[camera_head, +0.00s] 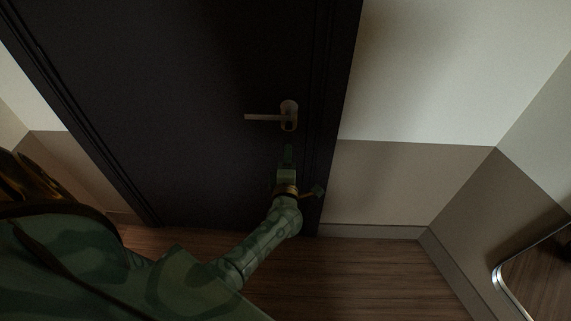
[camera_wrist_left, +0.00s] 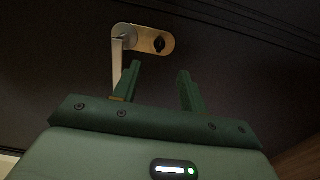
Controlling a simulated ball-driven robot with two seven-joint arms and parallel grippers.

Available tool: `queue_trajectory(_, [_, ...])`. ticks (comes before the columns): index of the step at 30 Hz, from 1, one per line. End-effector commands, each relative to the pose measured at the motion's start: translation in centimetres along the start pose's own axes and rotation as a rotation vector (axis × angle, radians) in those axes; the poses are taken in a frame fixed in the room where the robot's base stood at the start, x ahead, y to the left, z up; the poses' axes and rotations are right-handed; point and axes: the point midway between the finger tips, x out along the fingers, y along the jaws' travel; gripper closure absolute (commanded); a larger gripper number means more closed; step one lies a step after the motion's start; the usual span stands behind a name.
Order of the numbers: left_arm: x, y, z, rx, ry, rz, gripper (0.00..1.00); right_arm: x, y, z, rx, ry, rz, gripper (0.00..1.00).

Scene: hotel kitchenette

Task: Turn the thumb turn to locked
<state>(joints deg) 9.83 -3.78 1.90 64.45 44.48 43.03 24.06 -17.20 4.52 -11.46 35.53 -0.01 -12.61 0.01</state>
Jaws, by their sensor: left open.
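The thumb turn (camera_wrist_left: 159,44) is a small dark knob on the pale oval lock plate (camera_wrist_left: 142,39), which also shows in the head view (camera_head: 289,108). A lever handle (camera_head: 262,117) sticks out to the left from this plate; in the left wrist view the lever (camera_wrist_left: 117,65) points down the picture. The plate is on a dark door (camera_head: 200,100). My left gripper (camera_head: 287,150) is just below the plate in the head view. In the left wrist view my left gripper (camera_wrist_left: 159,72) is open and empty, its fingers apart from the thumb turn. Whether it is locked is unclear.
The door frame (camera_head: 337,100) runs up just right of the plate. A white and taupe wall (camera_head: 400,180) lies beyond it. The wooden floor (camera_head: 370,270) is clear in front. A silver-rimmed object (camera_head: 505,290) stands at the lower right.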

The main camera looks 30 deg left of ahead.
Motion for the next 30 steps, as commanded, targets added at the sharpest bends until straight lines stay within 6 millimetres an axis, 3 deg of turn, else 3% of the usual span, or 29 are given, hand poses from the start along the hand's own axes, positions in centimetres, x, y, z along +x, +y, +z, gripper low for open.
queue_trajectory(3, [-2.6,0.1,0.0,0.000,-0.001,-0.001,0.57,-0.7,0.1,-0.2,0.000,0.004,0.001,0.27])
queue_trajectory(9, [-4.8,-0.1,0.0,0.001,0.000,-0.001,0.57,-0.9,0.1,-0.3,0.000,0.006,0.002,0.27])
queue_trajectory(26, [-5.1,-0.1,0.1,0.001,-0.001,0.000,0.57,-0.9,0.1,-0.3,0.000,0.006,0.002,0.27])
queue_trajectory(30, [-6.2,-2.2,0.6,0.107,-0.069,-0.036,0.57,-0.9,0.1,-0.3,0.000,0.006,0.002,0.27])
